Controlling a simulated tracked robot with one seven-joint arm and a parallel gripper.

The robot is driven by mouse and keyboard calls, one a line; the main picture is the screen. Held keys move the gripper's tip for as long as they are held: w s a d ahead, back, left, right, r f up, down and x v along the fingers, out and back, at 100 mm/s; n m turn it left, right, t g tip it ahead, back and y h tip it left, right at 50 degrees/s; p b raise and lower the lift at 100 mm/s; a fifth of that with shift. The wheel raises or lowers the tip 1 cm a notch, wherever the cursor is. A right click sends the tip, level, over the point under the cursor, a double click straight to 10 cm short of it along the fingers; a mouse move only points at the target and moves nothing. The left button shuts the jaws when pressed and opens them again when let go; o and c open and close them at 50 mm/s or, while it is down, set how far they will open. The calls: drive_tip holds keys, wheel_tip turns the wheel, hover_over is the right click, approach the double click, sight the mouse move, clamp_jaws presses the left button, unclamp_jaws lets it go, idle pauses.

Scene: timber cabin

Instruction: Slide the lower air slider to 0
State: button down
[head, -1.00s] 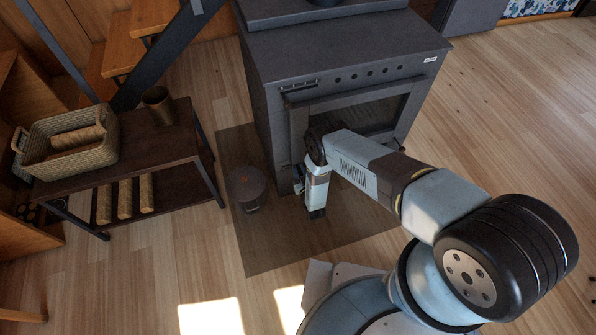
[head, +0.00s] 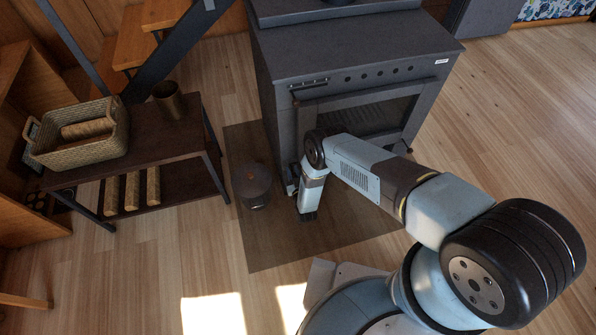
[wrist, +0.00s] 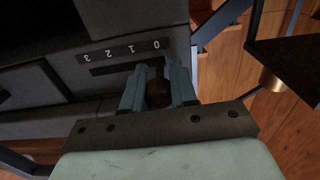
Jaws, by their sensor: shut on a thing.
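The stove (head: 340,55) is a dark grey box with a glass front, in the head view. In the wrist view, its lower air slider has a dark slot (wrist: 108,69) beside a plate marked 0 to 3 (wrist: 120,50). My gripper (wrist: 158,88) is shut on the slider's dark rounded knob (wrist: 157,93), with one blue-grey finger on each side. The knob lies level with the 0 mark, at that end of the slot; the fingers hide the slot's end. In the head view my wrist hides the slider, low at the stove's front left corner.
A dark lidded bucket (head: 252,185) stands on the floor mat (head: 275,250), close to the left of my wrist. Floor at right is clear.

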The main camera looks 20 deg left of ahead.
drive_tip(key=c, duration=1.3)
unclamp_jaws()
drive_tip(key=shift+s+a, duration=0.25)
drive_tip(key=shift+a, duration=0.15)
drive_tip(key=o, duration=0.4)
drive_tip(key=shift+w+d, duration=0.1)
drive_tip(key=shift+d, duration=0.1)
drive_tip(key=v, duration=1.3)
drive_tip(key=shift+s+d+f, duration=0.1)
drive_tip(key=shift+s+d, duration=0.1)
drive_tip(key=shift+s, duration=0.1)
